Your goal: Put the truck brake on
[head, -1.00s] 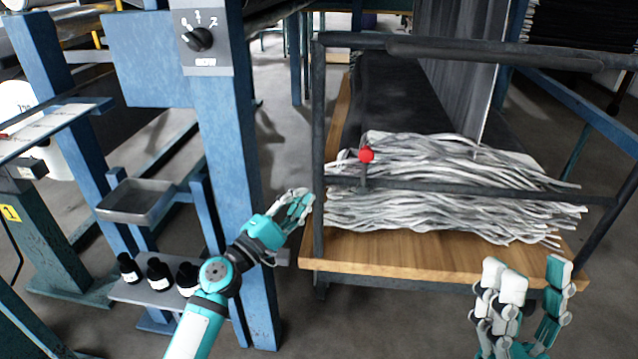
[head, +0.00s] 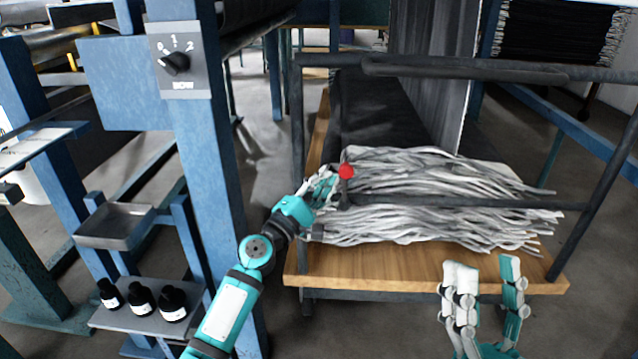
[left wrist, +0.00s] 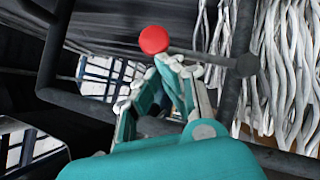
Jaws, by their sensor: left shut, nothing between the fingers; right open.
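The truck is a cart with a wooden deck (head: 430,268) and a dark tube frame (head: 297,110). A red knob (head: 346,171), which looks like the brake lever's end, stands at the cart's left front by the frame. My left gripper (head: 328,183) is shut and empty, just left of the knob and slightly below it. In the left wrist view the red knob (left wrist: 154,40) shows just beyond my left fingertips (left wrist: 172,62); I cannot tell whether they touch. My right gripper (head: 487,268) is open and empty in front of the deck.
Grey-white strands (head: 430,215) lie piled on the deck behind the front rail. A blue post (head: 190,150) with a dial (head: 177,63) stands left of my left arm. A shelf with several black bottles (head: 141,299) is at lower left.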

